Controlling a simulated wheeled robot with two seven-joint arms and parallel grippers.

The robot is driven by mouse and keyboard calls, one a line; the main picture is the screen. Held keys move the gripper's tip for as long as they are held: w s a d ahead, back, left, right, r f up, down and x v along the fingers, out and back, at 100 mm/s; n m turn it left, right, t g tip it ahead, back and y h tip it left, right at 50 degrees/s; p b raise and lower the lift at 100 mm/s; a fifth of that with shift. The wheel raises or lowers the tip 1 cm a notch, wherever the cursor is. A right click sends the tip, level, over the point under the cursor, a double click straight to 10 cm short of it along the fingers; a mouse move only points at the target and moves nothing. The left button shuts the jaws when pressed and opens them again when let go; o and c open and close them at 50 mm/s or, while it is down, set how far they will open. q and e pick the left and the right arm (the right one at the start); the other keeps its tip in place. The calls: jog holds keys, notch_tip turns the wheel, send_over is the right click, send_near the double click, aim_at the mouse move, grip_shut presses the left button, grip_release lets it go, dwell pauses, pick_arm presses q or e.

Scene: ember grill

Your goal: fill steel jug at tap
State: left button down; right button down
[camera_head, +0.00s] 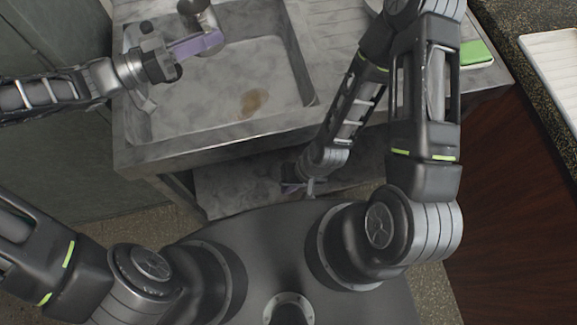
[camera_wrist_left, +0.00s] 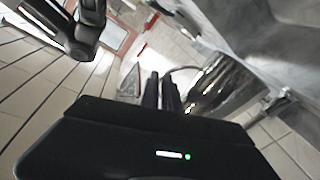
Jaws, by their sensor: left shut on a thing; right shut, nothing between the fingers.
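The steel jug (camera_wrist_left: 222,88) shows as a shiny rounded body just beyond my left fingers in the left wrist view. In the head view, a pale metal part of it (camera_head: 212,22) shows beside the fingertips. My left gripper (camera_head: 207,43) is shut on the jug, seemingly at its thin handle, over the back left of the sink. The dark tap (camera_head: 192,6) is at the top edge of the head view, close to the jug. The jug's mouth and any water cannot be made out. My right gripper (camera_head: 296,187) is shut and empty, low in front of the counter.
The steel sink basin (camera_head: 200,115) has a brown stain on its floor. A ribbed drainboard (camera_head: 335,25) is to its right, with a green sponge (camera_head: 476,53) at its edge. A white tray (camera_head: 555,65) lies on the dark speckled counter at far right.

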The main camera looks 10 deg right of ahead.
pick_arm(q)
jog(key=shift+r, duration=0.15)
jog(key=shift+r, duration=2.9)
